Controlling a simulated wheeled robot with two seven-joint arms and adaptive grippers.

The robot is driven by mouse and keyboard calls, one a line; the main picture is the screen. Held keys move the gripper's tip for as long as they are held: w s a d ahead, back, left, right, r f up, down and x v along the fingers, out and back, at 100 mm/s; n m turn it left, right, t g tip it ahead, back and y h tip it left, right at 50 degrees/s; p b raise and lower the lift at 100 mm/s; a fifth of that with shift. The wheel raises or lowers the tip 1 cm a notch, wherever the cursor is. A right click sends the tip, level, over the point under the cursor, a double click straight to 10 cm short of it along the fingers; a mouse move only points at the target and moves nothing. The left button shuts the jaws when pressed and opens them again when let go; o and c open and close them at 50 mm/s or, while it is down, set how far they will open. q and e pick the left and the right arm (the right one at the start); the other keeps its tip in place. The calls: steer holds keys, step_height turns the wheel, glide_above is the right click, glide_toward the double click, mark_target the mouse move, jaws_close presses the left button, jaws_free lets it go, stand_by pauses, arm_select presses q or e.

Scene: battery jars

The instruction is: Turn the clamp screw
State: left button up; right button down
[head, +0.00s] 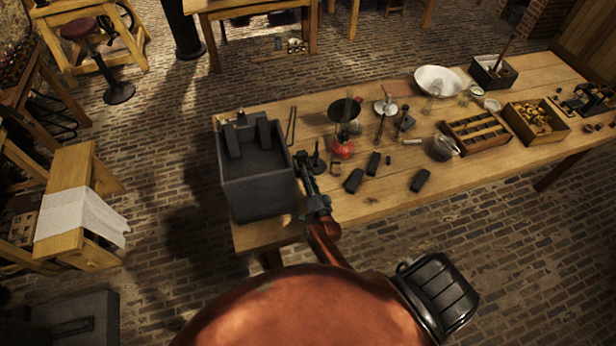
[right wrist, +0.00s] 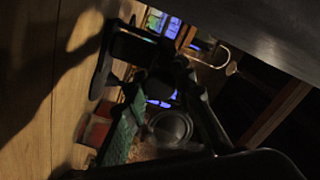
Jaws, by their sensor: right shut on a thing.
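A small dark clamp stand (head: 318,160) stands on the wooden table, close to the right side of a grey open box. My right gripper (head: 303,163) reaches up to it, between the box and the stand. In the right wrist view the stand (right wrist: 103,65) shows as a dark disc-like base and post. My right gripper (right wrist: 160,85) is there too, its fingers shut on a small dark part at the stand, which looks like the clamp screw. The fingers and shadow mostly hide the screw, and its angle cannot be told. My left gripper is not in view.
The grey box (head: 256,193) is close on the left. The front table strip (head: 390,200) is mostly clear.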

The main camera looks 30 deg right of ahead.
stand_by(0.3)
steer(key=c, duration=1.6)
jaws_free()
steer(key=shift+s, duration=0.25)
steer(key=v, duration=1.1)
steer(key=shift+s+a, duration=0.2)
steer(key=shift+s, duration=0.05)
steer(key=shift+a, duration=0.1)
